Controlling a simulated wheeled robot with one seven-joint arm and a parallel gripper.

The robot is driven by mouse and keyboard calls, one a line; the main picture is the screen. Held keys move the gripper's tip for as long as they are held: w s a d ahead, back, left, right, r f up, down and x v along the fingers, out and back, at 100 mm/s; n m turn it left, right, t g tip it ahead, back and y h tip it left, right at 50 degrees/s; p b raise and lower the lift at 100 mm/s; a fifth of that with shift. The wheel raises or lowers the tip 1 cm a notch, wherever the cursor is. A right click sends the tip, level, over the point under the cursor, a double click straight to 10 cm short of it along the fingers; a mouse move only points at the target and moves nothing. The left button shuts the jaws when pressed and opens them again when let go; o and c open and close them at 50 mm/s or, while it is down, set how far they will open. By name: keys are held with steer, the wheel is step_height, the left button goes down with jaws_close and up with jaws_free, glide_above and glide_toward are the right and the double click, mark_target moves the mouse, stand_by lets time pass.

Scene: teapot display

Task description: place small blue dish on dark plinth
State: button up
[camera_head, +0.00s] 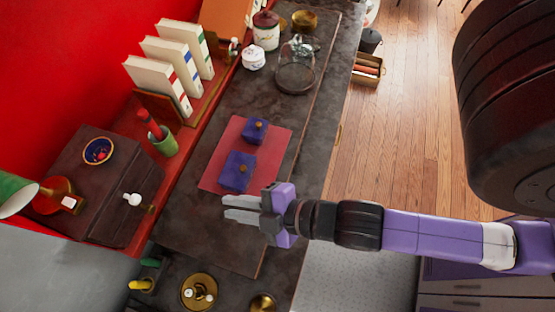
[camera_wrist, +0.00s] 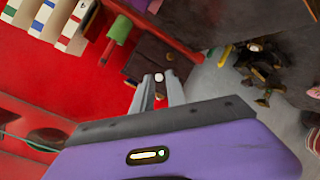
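A small blue dish (camera_head: 98,151) with a patterned rim and something red inside sits on top of a dark brown wooden box (camera_head: 117,170) at the left of the head view. This box is the only dark, plinth-like block I can make out. My gripper (camera_head: 226,207) is above the dark counter, to the right of the box and well apart from the dish. Its two fingers also show in the wrist view (camera_wrist: 160,78), with a gap between them and nothing held. I cannot make out the dish in the wrist view.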

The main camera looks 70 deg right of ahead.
steer(key=s+d+r+m+t, duration=0.1)
steer(key=s+d+r+m, duration=0.2)
steer(key=s+r+m, duration=0.3)
steer(key=s+m, duration=0.3)
steer(key=s, duration=0.1)
steer(key=shift+d+r+m+t+h, duration=0.15)
steer(key=shift+r+m+t+h, duration=0.15)
steer(key=shift+f, duration=0.15)
step_height(320, 180, down, 6)
steer(key=b, duration=0.6)
